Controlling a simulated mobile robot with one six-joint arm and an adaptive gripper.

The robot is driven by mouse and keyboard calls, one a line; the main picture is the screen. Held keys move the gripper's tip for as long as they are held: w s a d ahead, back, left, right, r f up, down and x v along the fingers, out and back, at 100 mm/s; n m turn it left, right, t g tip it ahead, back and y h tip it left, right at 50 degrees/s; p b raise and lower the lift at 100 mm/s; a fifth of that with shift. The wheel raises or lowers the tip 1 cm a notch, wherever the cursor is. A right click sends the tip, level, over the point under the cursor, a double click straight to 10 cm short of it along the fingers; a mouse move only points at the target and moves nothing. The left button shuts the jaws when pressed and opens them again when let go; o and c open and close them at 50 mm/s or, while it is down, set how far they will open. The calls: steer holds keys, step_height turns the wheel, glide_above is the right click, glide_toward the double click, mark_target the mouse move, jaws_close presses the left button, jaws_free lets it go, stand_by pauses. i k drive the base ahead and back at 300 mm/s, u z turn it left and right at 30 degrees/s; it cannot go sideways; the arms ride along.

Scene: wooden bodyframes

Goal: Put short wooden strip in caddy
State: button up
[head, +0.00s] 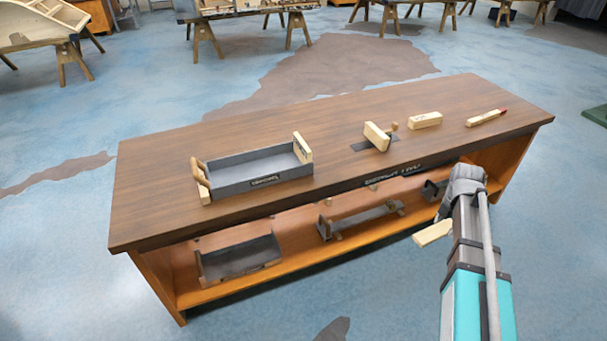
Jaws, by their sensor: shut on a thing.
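The caddy (262,182) is a grey tray with wooden end pieces and a dark label on its front. It stands on the left half of the brown bench top, and its visible inside looks empty. A short pale wooden strip (433,233) juts out to the left of my arm, in front of the bench's right part and clear of the bench top. My gripper (450,224) is shut on this strip. Its fingers and the strip's right end are mostly hidden behind my arm. The gripper is well to the right of the caddy.
On the bench top (240,133), a wooden piece (376,136) stands on a dark plate, with a block (425,120) and a red-ended strip (486,118) farther right. The lower shelf holds grey-and-wood trays (240,262). The bench top between caddy and upright piece is clear.

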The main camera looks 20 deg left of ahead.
mark_target(240, 176)
steer(key=u, duration=1.4)
steer(key=i, duration=1)
steer(key=u, duration=0.05)
